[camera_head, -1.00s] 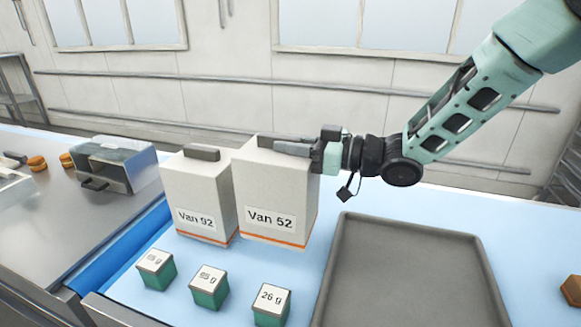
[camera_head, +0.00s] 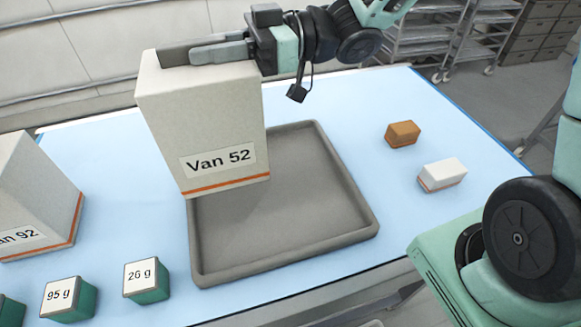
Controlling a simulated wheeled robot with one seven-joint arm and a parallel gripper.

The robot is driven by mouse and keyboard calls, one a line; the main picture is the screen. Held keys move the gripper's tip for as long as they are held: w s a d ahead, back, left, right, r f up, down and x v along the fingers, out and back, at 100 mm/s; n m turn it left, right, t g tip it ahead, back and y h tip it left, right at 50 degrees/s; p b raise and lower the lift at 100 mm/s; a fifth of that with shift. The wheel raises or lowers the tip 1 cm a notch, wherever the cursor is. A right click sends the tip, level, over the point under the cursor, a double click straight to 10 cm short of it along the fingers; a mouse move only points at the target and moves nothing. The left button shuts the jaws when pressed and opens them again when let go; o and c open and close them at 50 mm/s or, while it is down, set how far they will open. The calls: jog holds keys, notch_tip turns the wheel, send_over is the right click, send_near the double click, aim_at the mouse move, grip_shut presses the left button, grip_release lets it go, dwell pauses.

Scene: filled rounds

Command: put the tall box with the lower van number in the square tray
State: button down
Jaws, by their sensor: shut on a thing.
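The tall box marked Van 52 (camera_head: 205,120) is white with an orange stripe near its base. My gripper (camera_head: 205,52) is shut on the grey handle at its top. The box hangs upright over the left part of the square tray (camera_head: 340,245), and it hides the tray's far left corner. I cannot tell how far its base is above the tray floor. The tray is grey with a low rim. The tall box marked Van 92 (camera_head: 45,195) stands on the blue surface at the left edge, partly cut off.
The blue table top (camera_head: 350,100) is clear behind the tray.

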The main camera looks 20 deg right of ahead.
jog(key=shift+s+d+f+p, duration=0.15)
jog(key=shift+f+p, duration=0.1)
jog(key=shift+f, duration=1.4)
jog(key=shift+w+d+f+p, duration=0.1)
jog(key=shift+f+p, duration=0.2)
jog(key=shift+f, duration=1.35)
jog(key=shift+s+d+f+p, duration=0.15)
jog(key=shift+f+p, duration=0.1)
jog(key=shift+f, duration=1.4)
jog(key=shift+f, duration=0.15)
jog(key=c, duration=1.3)
grip_release()
